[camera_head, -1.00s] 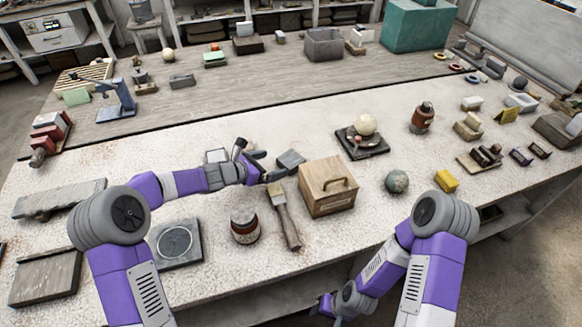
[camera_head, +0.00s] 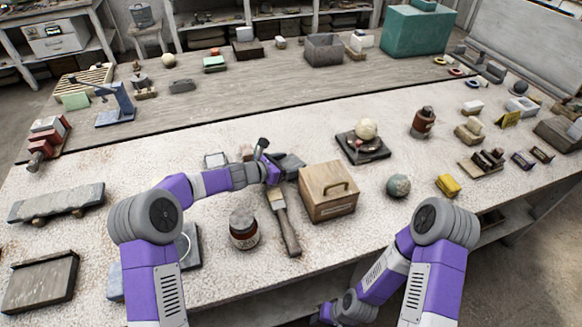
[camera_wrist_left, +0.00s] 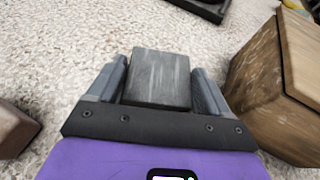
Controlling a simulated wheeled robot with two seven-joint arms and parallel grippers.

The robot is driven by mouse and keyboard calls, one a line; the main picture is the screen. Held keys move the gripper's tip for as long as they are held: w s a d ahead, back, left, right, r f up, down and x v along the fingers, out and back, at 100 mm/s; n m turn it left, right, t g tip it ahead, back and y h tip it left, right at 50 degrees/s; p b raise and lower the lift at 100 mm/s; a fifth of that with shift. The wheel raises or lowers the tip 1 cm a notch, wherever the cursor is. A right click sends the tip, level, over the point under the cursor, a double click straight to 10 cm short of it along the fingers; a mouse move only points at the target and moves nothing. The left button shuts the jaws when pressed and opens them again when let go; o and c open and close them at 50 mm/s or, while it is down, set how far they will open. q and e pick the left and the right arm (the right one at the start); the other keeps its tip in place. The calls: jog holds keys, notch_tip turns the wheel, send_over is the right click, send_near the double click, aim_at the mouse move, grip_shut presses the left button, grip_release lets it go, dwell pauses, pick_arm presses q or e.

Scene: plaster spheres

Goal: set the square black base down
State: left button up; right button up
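A dark grey squarish block (camera_head: 291,163) lies on the near worktop left of the wooden box. In the left wrist view the block (camera_wrist_left: 158,80) sits between the two fingers of my left gripper (camera_wrist_left: 160,92). The fingers stand wide apart on either side of it, with narrow gaps showing. In the head view my left gripper (camera_head: 281,166) is at the block, partly covering it. A square black base (camera_head: 376,154) carrying a cream ball (camera_head: 366,129) stands further back; I cannot tell which of these the task names. My right gripper is not visible.
A wooden box (camera_head: 328,192) is close right of my left gripper. A green-grey ball (camera_head: 398,186) and a yellow block (camera_head: 447,185) are to the right. A dark slab (camera_head: 190,247) is partly behind my left arm.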

pick_arm(q)
jog(key=c, duration=0.7)
jog(key=shift+r, duration=0.15)
jog(key=shift+c, duration=1.4)
